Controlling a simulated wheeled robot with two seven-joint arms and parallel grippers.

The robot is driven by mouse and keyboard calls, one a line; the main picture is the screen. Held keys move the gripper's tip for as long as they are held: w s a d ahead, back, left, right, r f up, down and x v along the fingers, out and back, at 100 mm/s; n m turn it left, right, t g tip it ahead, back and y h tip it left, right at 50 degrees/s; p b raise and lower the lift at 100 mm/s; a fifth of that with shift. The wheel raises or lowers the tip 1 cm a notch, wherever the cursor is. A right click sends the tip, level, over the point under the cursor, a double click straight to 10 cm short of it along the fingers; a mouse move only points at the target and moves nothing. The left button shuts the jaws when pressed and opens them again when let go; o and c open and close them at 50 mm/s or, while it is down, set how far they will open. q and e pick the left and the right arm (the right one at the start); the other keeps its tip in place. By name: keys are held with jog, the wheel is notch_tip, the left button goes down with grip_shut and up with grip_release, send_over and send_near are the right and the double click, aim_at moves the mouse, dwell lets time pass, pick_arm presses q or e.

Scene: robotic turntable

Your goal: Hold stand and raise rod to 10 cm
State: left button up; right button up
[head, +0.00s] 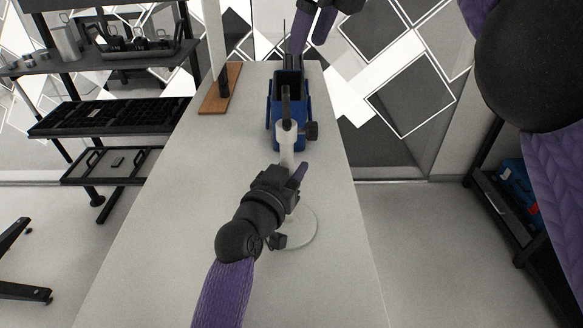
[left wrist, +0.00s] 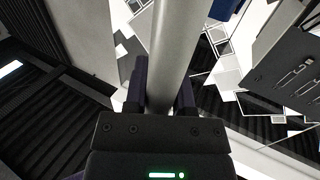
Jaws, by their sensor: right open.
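The stand has a pale round base (head: 303,232) on the table and a light upright pole (head: 287,152). The dark rod (head: 286,106) rises from the pole's top, with a dark knob (head: 311,131) beside it. My left gripper (head: 297,178) is at the pole above the base. In the left wrist view the pole (left wrist: 173,55) passes between its fingers, which look shut on it. My right gripper (head: 306,48) is open and empty at the top of the head view, beyond the rod. Part of the base is hidden by my left arm.
A blue and black container (head: 273,115) stands behind the pole. A brown wooden base (head: 219,92) with a tall upright is at the back left of the white table (head: 165,220). Shelves (head: 100,120) stand off to the left. The table's left front is clear.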

aim_at(288, 100)
dwell(0.3)
jog(key=shift+c, duration=0.4)
jog(key=a+f+m, duration=0.1)
jog(key=f+m, duration=0.1)
jog(key=m, duration=0.1)
jog(key=w+f+m+t, duration=0.1)
jog(key=f+m, duration=0.2)
jog(key=m, duration=0.1)
jog(key=a+f+m+t+h, duration=0.1)
jog(key=f+m, duration=0.2)
jog(key=shift+w+a+f+m, duration=0.2)
jog(key=shift+a+f+m, duration=0.05)
jog(key=shift+a+m, duration=0.15)
grip_shut()
jog(key=shift+d, duration=0.1)
dwell(0.8)
